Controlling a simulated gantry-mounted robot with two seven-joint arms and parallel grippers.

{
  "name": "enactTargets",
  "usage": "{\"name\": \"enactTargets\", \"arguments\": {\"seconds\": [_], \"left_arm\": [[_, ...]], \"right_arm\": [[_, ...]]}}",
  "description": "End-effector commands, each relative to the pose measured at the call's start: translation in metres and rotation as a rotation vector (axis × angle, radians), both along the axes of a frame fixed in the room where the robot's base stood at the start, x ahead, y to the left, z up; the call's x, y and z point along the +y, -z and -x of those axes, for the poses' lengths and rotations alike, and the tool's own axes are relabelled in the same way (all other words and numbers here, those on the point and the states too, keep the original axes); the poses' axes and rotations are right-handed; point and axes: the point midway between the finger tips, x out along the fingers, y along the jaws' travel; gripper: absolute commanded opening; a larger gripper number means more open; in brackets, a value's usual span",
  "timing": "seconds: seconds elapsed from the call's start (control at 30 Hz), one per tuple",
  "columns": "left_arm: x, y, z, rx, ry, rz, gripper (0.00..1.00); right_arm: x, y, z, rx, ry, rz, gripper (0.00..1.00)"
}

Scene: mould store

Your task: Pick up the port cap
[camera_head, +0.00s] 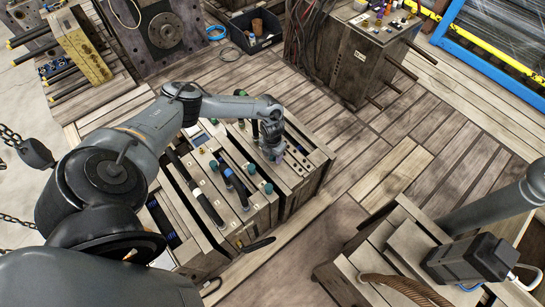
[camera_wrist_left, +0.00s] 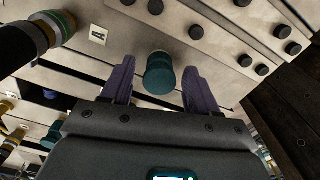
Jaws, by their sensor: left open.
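In the left wrist view a teal, rounded port cap (camera_wrist_left: 159,76) stands on the pale face of the mould (camera_wrist_left: 190,17), between the two purple fingers of my left gripper (camera_wrist_left: 159,90). The fingers are open, with a gap on each side of the cap. In the head view my left gripper (camera_head: 273,152) points down over the right part of the mould block (camera_head: 294,188) and hides the cap beneath it. Several similar teal caps show to the left, one of them near the front (camera_head: 268,188). My right gripper is in neither view.
Several black plugs (camera_wrist_left: 195,32) dot the face around the cap.

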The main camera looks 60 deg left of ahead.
Motion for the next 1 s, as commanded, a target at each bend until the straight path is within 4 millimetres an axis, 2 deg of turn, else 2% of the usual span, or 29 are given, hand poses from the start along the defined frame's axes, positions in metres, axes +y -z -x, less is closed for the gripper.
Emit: {"name": "enactTargets", "arguments": {"seconds": [0.2, 0.6, 0.87, 1.0], "left_arm": [[0.0002, 0.0003, 0.0002, 0.000, 0.000, 0.000, 0.60], [0.0003, 0.0002, 0.0003, 0.000, 0.000, -0.001, 0.00], [0.0005, -0.0007, 0.0002, 0.000, 0.000, -0.001, 0.00], [0.0009, -0.0085, 0.0001, 0.000, 0.001, -0.001, 0.00]], "right_arm": [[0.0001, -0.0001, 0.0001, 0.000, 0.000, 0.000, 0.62], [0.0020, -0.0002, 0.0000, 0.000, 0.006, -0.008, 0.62], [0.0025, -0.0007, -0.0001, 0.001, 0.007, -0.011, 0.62], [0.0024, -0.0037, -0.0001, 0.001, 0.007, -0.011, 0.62]]}}
